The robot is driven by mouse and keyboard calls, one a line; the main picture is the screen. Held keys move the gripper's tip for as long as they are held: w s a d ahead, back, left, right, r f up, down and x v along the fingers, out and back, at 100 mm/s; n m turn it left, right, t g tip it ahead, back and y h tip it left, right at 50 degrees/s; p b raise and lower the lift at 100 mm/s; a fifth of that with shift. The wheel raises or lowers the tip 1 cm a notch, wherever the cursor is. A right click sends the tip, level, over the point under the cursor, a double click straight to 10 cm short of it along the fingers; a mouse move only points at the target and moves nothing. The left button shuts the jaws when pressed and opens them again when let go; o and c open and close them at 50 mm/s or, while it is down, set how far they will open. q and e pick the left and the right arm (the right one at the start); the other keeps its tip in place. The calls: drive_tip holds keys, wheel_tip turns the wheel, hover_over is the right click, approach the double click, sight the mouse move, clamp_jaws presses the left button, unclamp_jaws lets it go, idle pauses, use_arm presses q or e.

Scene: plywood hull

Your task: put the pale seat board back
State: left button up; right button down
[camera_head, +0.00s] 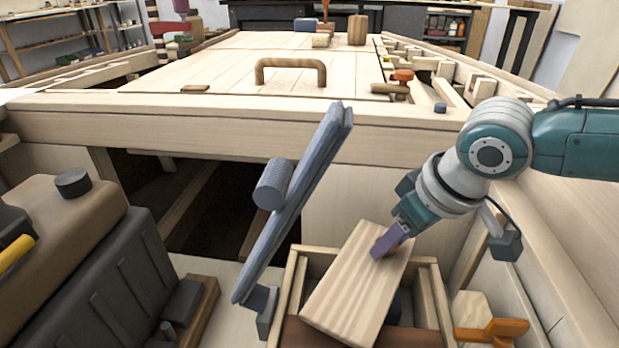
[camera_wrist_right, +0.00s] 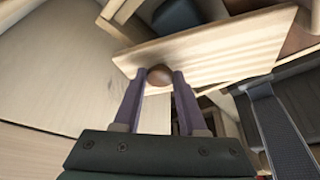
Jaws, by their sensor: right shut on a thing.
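The pale seat board (camera_head: 355,285) is tilted over an open wooden box frame (camera_head: 435,300) at the lower middle of the head view. My right gripper (camera_head: 388,243) comes in from the upper right and is shut on the board's round brown knob (camera_wrist_right: 159,75). In the right wrist view the two purple fingers stand either side of this knob, with the pale board (camera_wrist_right: 215,48) reaching to the right. The board hides much of the box opening. Whether it touches the frame's rim, I cannot tell. My left gripper does not show.
A grey-blue slanted lever (camera_head: 295,205) with a side knob stands just left of the box. A dark engine-like block (camera_head: 100,265) fills the lower left. An orange handle (camera_head: 490,331) lies right of the box. A planked deck (camera_head: 220,70) lies behind.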

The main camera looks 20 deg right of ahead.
drive_tip(key=shift+f, duration=0.5)
drive_tip(key=shift+c, duration=2.3)
unclamp_jaws()
